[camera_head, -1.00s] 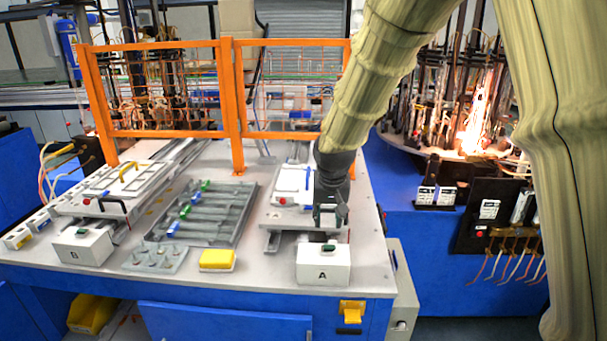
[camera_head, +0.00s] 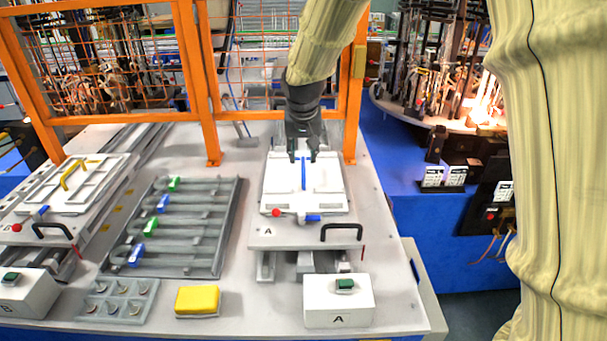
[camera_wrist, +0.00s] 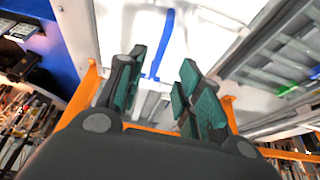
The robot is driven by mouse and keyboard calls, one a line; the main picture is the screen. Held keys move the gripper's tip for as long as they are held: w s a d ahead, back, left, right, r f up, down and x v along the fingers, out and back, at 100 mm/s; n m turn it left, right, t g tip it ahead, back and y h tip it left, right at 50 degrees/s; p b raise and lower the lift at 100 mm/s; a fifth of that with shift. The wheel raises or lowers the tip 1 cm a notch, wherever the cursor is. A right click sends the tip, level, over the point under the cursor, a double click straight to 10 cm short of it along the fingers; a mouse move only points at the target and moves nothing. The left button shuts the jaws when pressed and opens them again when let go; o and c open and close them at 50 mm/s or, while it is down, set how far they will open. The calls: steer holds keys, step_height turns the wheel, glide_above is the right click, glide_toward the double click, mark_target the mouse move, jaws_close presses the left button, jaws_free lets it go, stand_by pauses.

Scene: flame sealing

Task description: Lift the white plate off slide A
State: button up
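The white plate (camera_head: 327,190) lies flat on slide A (camera_head: 290,236), with a blue bar handle (camera_head: 303,173) standing along its middle. My gripper (camera_head: 303,158) is over the far part of the plate, its two fingers apart on either side of the handle's line. In the wrist view my gripper (camera_wrist: 160,88) is open, with green finger pads spread. The blue handle (camera_wrist: 163,45) shows between and beyond the fingertips, and nothing is held. The plate (camera_wrist: 205,40) fills the upper middle of that view. Whether the fingers touch the plate cannot be told.
Slide A has a black handle (camera_head: 342,233) and a red knob (camera_head: 276,212) at its front. Box A (camera_head: 338,306) stands in front of it. A grey rack (camera_head: 190,230) and a yellow pad (camera_head: 197,301) lie to the left. Orange fence posts (camera_head: 355,90) stand behind.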

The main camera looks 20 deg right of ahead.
mark_target(304, 164)
steer(key=shift+x, duration=1.15)
steer(key=shift+w+d+f+p, duration=0.1)
steer(key=shift+w+f+p, duration=0.1)
steer(key=shift+f+p, duration=0.25)
steer(key=p+x, duration=0.1)
steer(key=x, duration=0.2)
steer(key=shift+w+d+p, duration=0.2)
steer(key=shift+w+p, duration=0.05)
steer(key=shift+p, duration=0.1)
steer(key=shift+x, duration=0.85)
steer(key=shift+r, duration=0.1)
jaws_close()
